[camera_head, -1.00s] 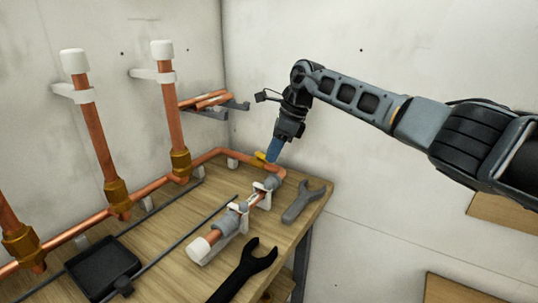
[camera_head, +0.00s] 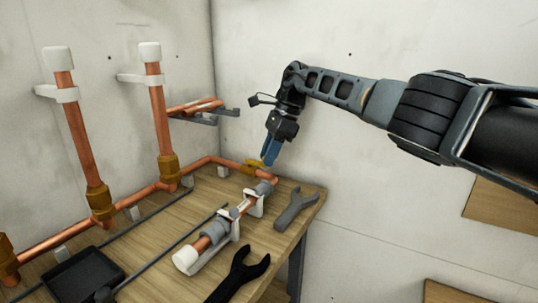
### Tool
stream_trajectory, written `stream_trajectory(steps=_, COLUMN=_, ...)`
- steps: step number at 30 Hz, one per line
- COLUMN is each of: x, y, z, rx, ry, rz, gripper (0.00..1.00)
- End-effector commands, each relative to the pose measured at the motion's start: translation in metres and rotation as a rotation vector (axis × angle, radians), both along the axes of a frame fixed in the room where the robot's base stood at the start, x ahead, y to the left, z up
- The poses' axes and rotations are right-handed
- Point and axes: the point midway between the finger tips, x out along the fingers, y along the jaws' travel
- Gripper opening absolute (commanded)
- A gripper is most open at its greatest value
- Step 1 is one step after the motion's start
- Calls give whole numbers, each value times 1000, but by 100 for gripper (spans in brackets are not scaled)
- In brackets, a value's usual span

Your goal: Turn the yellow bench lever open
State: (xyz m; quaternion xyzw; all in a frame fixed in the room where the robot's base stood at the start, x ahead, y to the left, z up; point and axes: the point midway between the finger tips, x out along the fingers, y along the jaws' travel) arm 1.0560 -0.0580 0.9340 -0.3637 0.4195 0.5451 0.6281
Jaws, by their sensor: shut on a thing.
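The yellow bench lever (camera_head: 254,165) sits on the copper pipe at the back right of the workbench, close to the pipe's corner. My gripper (camera_head: 268,157), with blue fingers, points down at the lever from above and is shut on it. The fingertips partly hide the lever, so its exact angle is hard to tell.
A grey wrench (camera_head: 296,208) lies right of the pipe, and a black wrench (camera_head: 240,275) lies in front. A pipe with a white cap (camera_head: 186,260) runs along white holders. A black tray (camera_head: 82,279) is at front left. Upright copper pipes (camera_head: 154,110) stand left.

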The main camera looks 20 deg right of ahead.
Motion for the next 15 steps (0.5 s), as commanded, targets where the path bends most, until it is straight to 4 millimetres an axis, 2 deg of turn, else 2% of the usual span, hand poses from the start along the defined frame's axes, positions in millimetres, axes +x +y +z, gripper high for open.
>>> stream_trajectory(steps=6, x=1, y=-1, z=1, rx=-2, ry=-4, rz=-2, gripper=0)
stream_trajectory(steps=7, x=1, y=-1, z=1, rx=-2, ry=-4, rz=-2, gripper=29)
stream_trajectory(steps=14, x=0, y=0, z=1, rx=-1, ry=-3, rz=-1, gripper=51)
stream_trajectory(steps=15, x=0, y=0, z=1, rx=-1, ry=-3, rz=-1, gripper=51)
